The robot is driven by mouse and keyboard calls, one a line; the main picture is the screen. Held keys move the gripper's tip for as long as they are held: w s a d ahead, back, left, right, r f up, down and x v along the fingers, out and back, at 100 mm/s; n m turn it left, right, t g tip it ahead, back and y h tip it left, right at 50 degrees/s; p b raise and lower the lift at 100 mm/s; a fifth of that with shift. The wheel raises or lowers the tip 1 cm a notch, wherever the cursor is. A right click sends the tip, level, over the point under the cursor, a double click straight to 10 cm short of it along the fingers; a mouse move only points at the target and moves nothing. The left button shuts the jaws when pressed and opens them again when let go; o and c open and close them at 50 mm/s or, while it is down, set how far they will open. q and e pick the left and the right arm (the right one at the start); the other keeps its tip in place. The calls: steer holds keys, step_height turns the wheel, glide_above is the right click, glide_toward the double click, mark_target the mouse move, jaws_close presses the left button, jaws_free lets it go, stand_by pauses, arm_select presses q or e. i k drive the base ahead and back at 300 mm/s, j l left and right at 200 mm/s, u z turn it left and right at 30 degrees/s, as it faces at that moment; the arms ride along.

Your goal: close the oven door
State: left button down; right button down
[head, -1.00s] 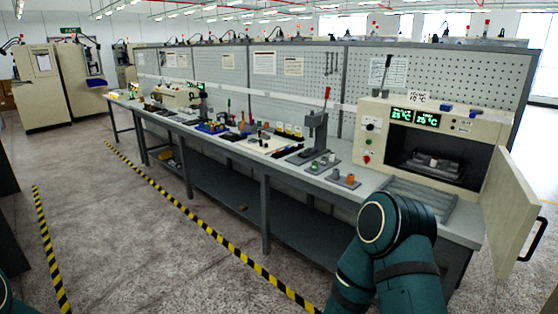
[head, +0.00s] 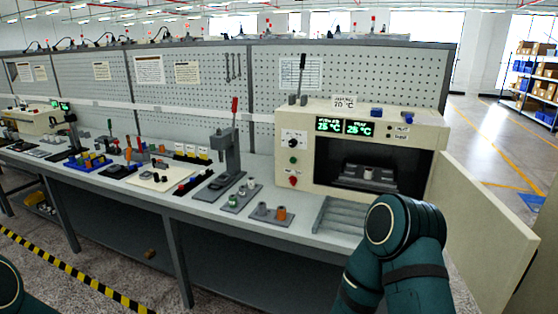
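The cream oven (head: 313,165) stands at the right end of the long workbench. Its two green displays (head: 344,126) read about 25 °C. The oven door (head: 488,222) stands wide open, swung out to the right of the dark chamber. The door's handle is not visible now. Inside the chamber sits a grey fixture (head: 366,178) with a small light part on it. My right arm shows in front of the oven, but its gripper is not in view. Only a bit of my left arm shows at the lower left edge, and its gripper is not in view.
A grey ribbed tray (head: 338,216) lies on the bench in front of the oven. A press with a red lever (head: 228,150) and small part holders (head: 270,214) stand left of it. Shelves with boxes (head: 532,75) stand far right, across open floor.

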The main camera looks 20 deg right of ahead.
mark_target(493, 250)
steer(key=i+u, duration=0.25)
steer(key=u, duration=0.15)
steer(key=i+l+u, duration=0.2)
steer(key=u, duration=0.15)
steer(key=i+l+u, duration=0.15)
steer(key=u, duration=0.25)
steer(key=i+l+u, duration=0.1)
steer(key=u, duration=0.65)
steer(key=l+u, duration=0.15)
steer(key=u, duration=0.6)
steer(key=l+u, duration=0.2)
steer(key=u, duration=0.55)
steer(key=l+u, duration=0.15)
steer(key=u, duration=0.65)
steer(key=k+l+u, duration=0.1)
steer(key=u, duration=0.65)
steer(key=k+u, duration=0.1)
steer(key=u, duration=0.65)
steer(key=k+u, duration=0.15)
steer(key=u, duration=0.6)
steer(key=k+u, duration=0.1)
steer(key=u, duration=0.65)
